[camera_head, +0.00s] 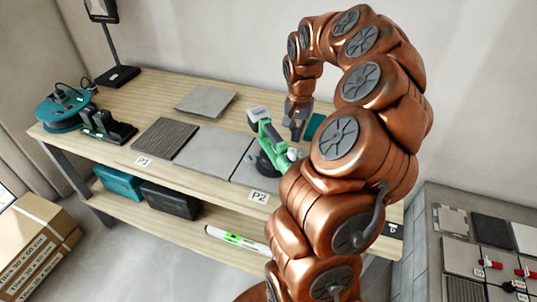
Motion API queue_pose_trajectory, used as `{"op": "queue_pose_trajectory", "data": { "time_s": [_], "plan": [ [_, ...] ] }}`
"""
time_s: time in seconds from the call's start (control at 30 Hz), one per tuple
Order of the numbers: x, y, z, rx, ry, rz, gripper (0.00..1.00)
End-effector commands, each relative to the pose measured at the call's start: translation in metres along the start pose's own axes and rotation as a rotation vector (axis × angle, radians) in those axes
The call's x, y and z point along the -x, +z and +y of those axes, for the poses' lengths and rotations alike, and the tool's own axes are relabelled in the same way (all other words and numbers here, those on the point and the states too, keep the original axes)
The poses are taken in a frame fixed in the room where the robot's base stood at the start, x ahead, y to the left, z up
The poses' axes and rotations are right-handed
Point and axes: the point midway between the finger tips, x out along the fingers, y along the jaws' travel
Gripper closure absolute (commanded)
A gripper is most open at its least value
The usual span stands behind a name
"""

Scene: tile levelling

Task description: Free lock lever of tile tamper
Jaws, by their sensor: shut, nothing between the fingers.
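The green tile tamper (268,142) stands on a grey tile on the workbench, with a dark round base. Its lock lever is too small to make out. My gripper (297,134) points down just right of the tamper's upper green part. It looks shut, with nothing visible in it. I cannot tell whether its tips touch the tamper. My copper arm hides the tamper's right side and the bench beyond it.
The workbench (180,85) also holds a ribbed dark tile (166,139), a loose grey tile (206,100), a teal cable reel (66,108) and a charger (108,128). A teal item (315,126) lies behind my gripper. Cardboard boxes (38,245) stand at left.

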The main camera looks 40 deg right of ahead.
Motion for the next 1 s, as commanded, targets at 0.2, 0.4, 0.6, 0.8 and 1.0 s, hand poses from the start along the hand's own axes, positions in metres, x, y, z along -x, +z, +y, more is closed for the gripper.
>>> {"op": "queue_pose_trajectory", "data": {
  "time_s": [0.2, 0.4, 0.6, 0.8, 1.0],
  "plan": [
    [0.014, 0.001, 0.000, 0.001, 0.001, -0.002, 1.00],
    [0.028, 0.001, -0.001, 0.002, 0.000, -0.001, 1.00],
    [0.040, 0.000, 0.000, 0.000, 0.000, 0.002, 1.00],
    [0.043, 0.000, 0.000, 0.000, 0.000, 0.000, 1.00],
    [0.042, 0.001, 0.000, 0.001, 0.000, -0.001, 1.00]
  ]
}}
